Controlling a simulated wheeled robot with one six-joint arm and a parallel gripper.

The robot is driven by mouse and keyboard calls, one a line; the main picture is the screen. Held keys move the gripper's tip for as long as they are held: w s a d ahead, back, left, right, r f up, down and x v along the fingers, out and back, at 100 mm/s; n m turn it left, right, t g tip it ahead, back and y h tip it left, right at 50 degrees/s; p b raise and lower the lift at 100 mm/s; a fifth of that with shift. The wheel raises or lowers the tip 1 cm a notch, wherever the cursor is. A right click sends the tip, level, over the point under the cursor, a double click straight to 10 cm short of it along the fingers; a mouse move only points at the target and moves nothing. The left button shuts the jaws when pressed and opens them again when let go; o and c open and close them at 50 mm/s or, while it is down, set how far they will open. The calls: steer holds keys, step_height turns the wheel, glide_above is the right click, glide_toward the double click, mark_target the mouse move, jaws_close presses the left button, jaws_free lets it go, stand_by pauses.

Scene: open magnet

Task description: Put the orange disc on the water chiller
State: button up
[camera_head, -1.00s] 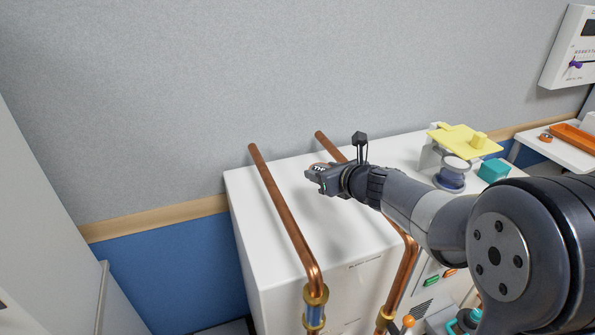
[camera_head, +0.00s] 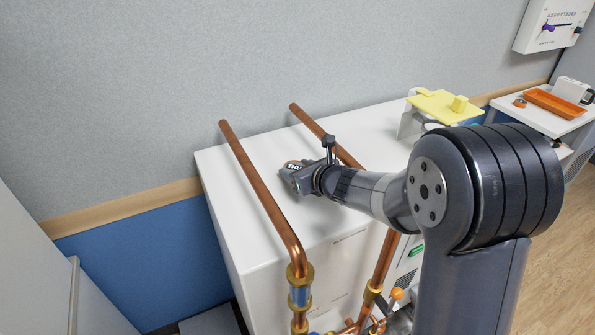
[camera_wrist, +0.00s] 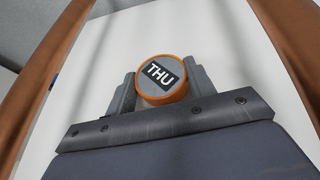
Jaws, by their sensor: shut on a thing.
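The orange disc (camera_wrist: 163,82) has an orange rim and a grey face with a black "THU" label. My gripper (camera_head: 291,172) is shut on it, and the wrist view shows the disc between the two fingers. In the head view the disc (camera_head: 293,166) is small, at the gripper's tip. The white cabinet (camera_head: 228,172) with copper pipes appears to be the water chiller. The gripper and disc are over its white top, between the two pipes. I cannot tell whether the disc touches the top.
Copper pipes (camera_head: 260,190) (camera_head: 318,128) run along both sides of the gripper. A yellow lidlike piece (camera_head: 437,104) stands at the cabinet's right end. A side table at right holds an orange tray (camera_head: 556,103) and a small orange round thing (camera_head: 520,102). The top's left part is clear.

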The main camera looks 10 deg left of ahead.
steer(key=shift+f, duration=0.15)
steer(key=o, duration=1)
steer(key=shift+r, duration=0.2)
steer(key=shift+s+d+r, duration=0.1)
steer(key=shift+d, duration=0.05)
steer(key=v, duration=1.1)
steer(key=shift+s+d, duration=0.25)
steer(key=shift+d, duration=0.05)
steer(key=shift+w+a, duration=0.1)
